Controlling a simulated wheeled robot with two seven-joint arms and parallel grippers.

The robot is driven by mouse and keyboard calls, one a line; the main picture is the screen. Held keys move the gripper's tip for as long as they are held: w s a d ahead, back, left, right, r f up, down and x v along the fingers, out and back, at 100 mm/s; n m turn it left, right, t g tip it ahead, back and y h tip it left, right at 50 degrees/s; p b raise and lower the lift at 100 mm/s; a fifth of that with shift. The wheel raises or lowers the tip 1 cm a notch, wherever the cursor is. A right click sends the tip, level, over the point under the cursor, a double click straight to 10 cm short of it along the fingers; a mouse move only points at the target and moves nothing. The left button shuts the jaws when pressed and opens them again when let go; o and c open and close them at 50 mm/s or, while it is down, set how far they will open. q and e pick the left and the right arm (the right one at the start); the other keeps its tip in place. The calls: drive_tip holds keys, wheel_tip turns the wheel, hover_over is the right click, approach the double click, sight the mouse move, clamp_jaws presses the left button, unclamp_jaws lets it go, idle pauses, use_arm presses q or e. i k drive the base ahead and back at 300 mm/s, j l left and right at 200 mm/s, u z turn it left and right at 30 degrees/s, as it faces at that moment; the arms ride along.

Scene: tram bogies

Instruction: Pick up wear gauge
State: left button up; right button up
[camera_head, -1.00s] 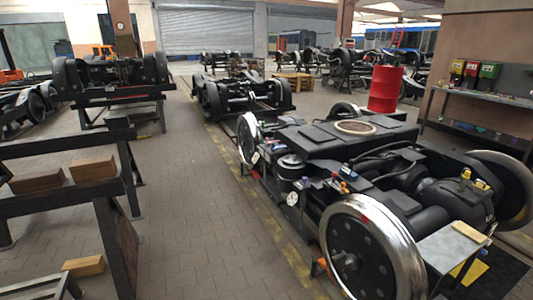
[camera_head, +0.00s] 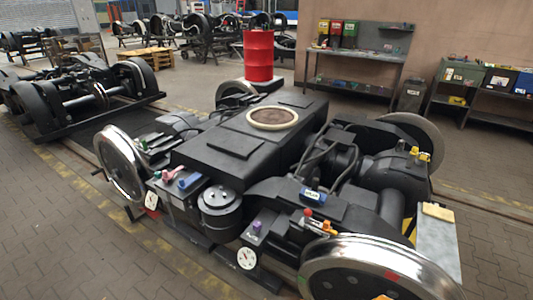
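Neither of my grippers is in view. I cannot tell for certain which item is the wear gauge. A black bogie (camera_head: 222,158) with shiny steel wheels fills the middle of the view. A white round dial (camera_head: 247,258) hangs at its near side, beside the near wheel (camera_head: 380,268). Small coloured items lie on the bogie: a blue item (camera_head: 313,196), a red-topped one (camera_head: 308,212), an orange one (camera_head: 328,229), a purple one (camera_head: 257,228) and a blue tube (camera_head: 189,181). A yellowish block (camera_head: 438,211) lies on a grey plate at the right.
A red drum (camera_head: 258,56) stands behind the bogie. A workbench (camera_head: 355,57) with coloured bins is at the back wall, and shelves (camera_head: 480,95) stand at the right. Another bogie (camera_head: 80,90) is at the left. The paved floor at the front left is clear.

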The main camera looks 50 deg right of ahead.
sight(312, 194)
drive_tip(key=i+z, duration=0.2)
drive_tip(key=i, duration=0.25)
drive_tip(key=i+j+z, duration=0.25)
drive_tip(key=i, duration=0.25)
drive_tip(key=i+j+z, duration=0.2)
drive_tip(key=i, duration=0.25)
drive_tip(key=i+j+z, duration=0.2)
drive_tip(key=i, duration=0.2)
